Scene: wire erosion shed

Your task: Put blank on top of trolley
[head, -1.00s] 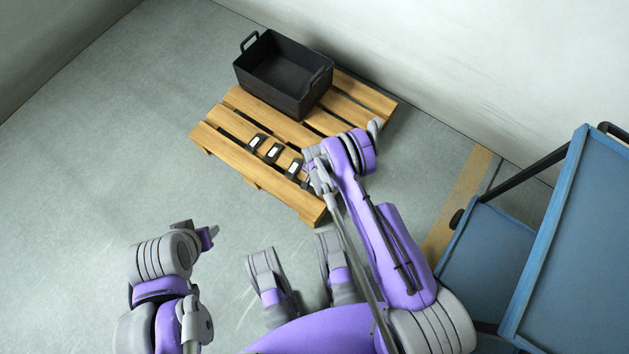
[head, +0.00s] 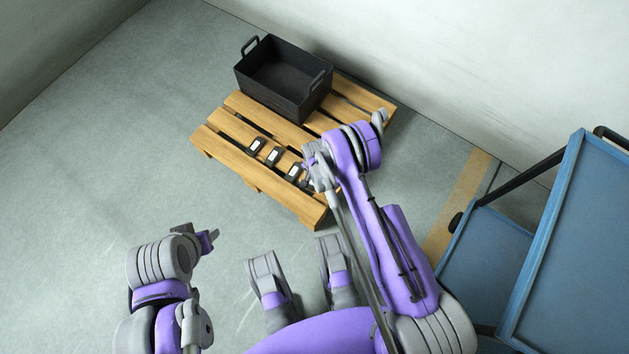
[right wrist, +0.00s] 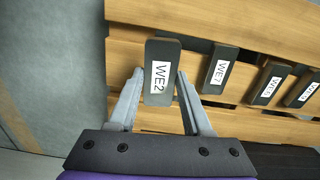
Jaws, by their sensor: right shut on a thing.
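In the right wrist view a dark blank labelled WE2 (right wrist: 159,75) sits between the two fingers of my right gripper (right wrist: 160,100), which is shut on it. In the head view my right gripper (head: 309,178) is at the pallet's near right part, and the held blank is mostly hidden by the arm. Other dark blanks with white labels lie beside it, one of them reading WE7 (right wrist: 219,70). The blue trolley (head: 515,312) stands at the right, with its top tray partly out of frame. My left gripper (head: 208,240) hangs over the floor, apart from everything; its jaw opening is unclear.
The blanks are on a slatted wooden pallet (head: 228,153) on the floor. A black open crate (head: 270,98) with handles stands on the pallet's far part. The trolley's lower shelf (head: 487,245) looks empty. A pale wall runs behind; floor at left is clear.

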